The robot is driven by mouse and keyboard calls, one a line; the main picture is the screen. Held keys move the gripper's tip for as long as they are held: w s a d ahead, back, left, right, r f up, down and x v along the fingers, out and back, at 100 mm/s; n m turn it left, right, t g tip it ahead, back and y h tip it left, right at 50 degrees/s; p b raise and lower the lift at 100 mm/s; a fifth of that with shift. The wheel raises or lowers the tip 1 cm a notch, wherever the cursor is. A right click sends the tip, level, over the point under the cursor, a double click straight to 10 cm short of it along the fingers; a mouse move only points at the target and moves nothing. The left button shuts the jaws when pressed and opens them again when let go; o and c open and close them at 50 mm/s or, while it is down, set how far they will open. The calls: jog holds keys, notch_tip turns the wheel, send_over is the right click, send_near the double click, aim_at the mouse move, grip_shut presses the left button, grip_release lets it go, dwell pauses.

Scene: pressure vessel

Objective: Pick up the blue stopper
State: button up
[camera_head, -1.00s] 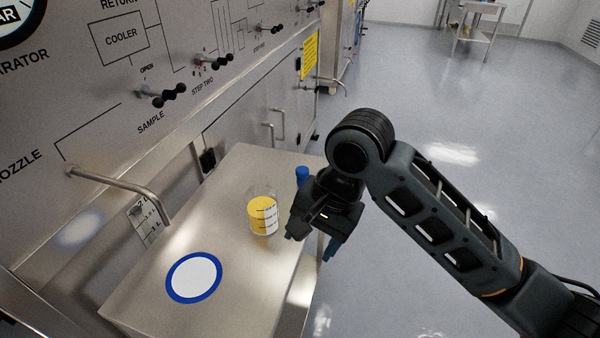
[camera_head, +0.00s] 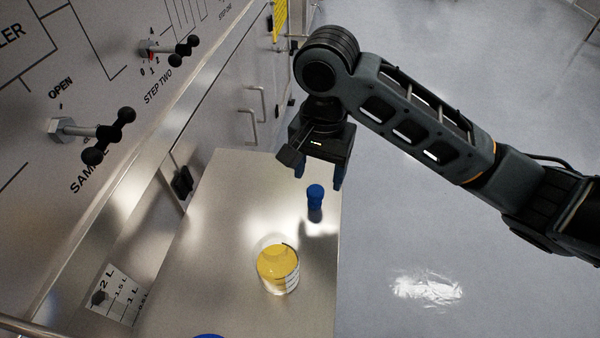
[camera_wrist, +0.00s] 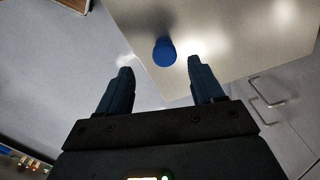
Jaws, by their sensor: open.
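The blue stopper (camera_head: 315,196) stands on the steel table near its right edge, beyond the beaker of yellow liquid. It also shows in the wrist view (camera_wrist: 164,51), just past the fingertips and between their lines. My gripper (camera_head: 319,187) is open and empty, with its two blue fingers pointing down toward the table close to the stopper. In the wrist view my gripper (camera_wrist: 160,68) has its fingers spread wide, and the stopper lies ahead of the gap, apart from both fingers.
The steel table (camera_head: 215,225) holds the beaker of yellow liquid (camera_head: 278,268) nearer the front. The panel with black-knobbed valves (camera_head: 110,135) and handles rises on the left. Open floor (camera_head: 440,220) lies to the right of the table.

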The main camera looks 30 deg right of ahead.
aim_at(315, 191)
jog(key=shift+w+f, duration=0.3)
notch_tip(315, 191, down, 2)
jog(key=shift+f+b, duration=0.2)
jog(key=shift+b, duration=0.35)
jog(key=shift+f, duration=2.4)
jog(key=shift+a, duration=0.1)
jog(key=c, duration=1.1)
jog(key=shift+r, duration=0.15)
